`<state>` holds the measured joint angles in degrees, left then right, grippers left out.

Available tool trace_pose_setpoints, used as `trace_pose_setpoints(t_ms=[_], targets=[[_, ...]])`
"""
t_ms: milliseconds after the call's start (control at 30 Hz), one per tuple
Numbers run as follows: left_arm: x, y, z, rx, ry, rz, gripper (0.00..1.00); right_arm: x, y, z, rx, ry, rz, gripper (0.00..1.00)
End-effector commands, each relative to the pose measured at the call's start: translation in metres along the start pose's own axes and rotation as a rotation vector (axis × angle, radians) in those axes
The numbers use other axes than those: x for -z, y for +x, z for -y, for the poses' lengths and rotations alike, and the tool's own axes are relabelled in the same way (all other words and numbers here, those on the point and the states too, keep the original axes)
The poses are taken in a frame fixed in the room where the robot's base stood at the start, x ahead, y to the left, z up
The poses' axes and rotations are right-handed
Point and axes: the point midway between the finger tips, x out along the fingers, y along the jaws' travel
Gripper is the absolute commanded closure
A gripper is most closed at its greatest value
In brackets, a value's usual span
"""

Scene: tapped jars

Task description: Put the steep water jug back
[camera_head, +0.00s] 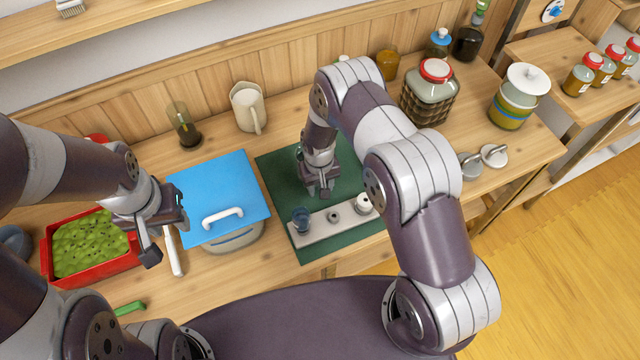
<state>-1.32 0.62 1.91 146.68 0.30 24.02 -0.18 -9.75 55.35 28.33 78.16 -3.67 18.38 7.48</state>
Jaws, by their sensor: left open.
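A cream jug (247,108) with a handle stands upright at the back of the counter, against the wood panelling. I take it to be the water jug. No gripper touches it. My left gripper (164,234) is open, over the counter between the red tray and the blue-lidded container, well in front of the jug. A white handle of some tool shows just beside its fingers. My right gripper (319,188) hangs over the green mat (284,176), right of and nearer than the jug. Its finger gap is too small to judge.
A blue board-like lid (215,190) covers a container. A red tray (92,276) holds green stuff. A pale strip (320,226) with a small blue cup lies on the mat. A dark-bottomed glass (184,125) stands left of the jug; a large jar (430,95) stands right.

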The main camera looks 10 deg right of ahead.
Motion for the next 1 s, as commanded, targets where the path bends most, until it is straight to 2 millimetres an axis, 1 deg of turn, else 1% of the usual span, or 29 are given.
trace_pose_setpoints(t_ms=[100, 167, 267, 500, 600, 767, 833, 867, 900, 967, 1000], targets=[[0.001, -0.005, 0.0, 0.0, 0.0, 0.0, 0.57, 0.0, -0.005, 0.0, 0.0, 0.0, 0.0, 0.56], [0.0, -0.001, 0.0, 0.0, 0.0, 0.0, 0.57, 0.001, -0.008, 0.0, 0.0, 0.0, -0.002, 0.56], [0.0, 0.003, 0.0, 0.0, 0.0, 0.0, 0.57, 0.002, -0.026, 0.0, 0.0, 0.0, -0.005, 0.56], [-0.002, 0.014, 0.0, 0.0, 0.0, 0.0, 0.57, 0.002, -0.084, 0.0, 0.001, 0.0, -0.006, 0.56], [-0.002, 0.017, 0.0, 0.0, 0.0, 0.0, 0.57, 0.001, -0.103, 0.0, 0.0, 0.0, -0.004, 0.56], [-0.002, 0.018, 0.0, 0.0, 0.0, 0.0, 0.57, -0.002, -0.126, -0.002, 0.001, 0.002, -0.006, 0.56], [-0.002, 0.018, 0.0, 0.0, 0.0, 0.0, 0.57, -0.014, -0.152, -0.01, 0.004, 0.013, -0.02, 0.56], [-0.002, 0.018, 0.0, 0.0, 0.0, 0.0, 0.57, -0.024, -0.167, -0.015, 0.007, 0.019, -0.029, 0.56], [-0.002, 0.018, 0.0, 0.0, 0.0, 0.0, 0.57, -0.041, -0.187, -0.022, 0.01, 0.028, -0.044, 0.56], [-0.002, 0.018, 0.0, 0.0, 0.0, 0.0, 0.57, -0.07, -0.215, -0.032, 0.014, 0.044, -0.068, 0.56], [-0.002, 0.018, 0.0, 0.0, 0.0, 0.0, 0.57, -0.092, -0.228, -0.037, 0.016, 0.054, -0.082, 0.56]])
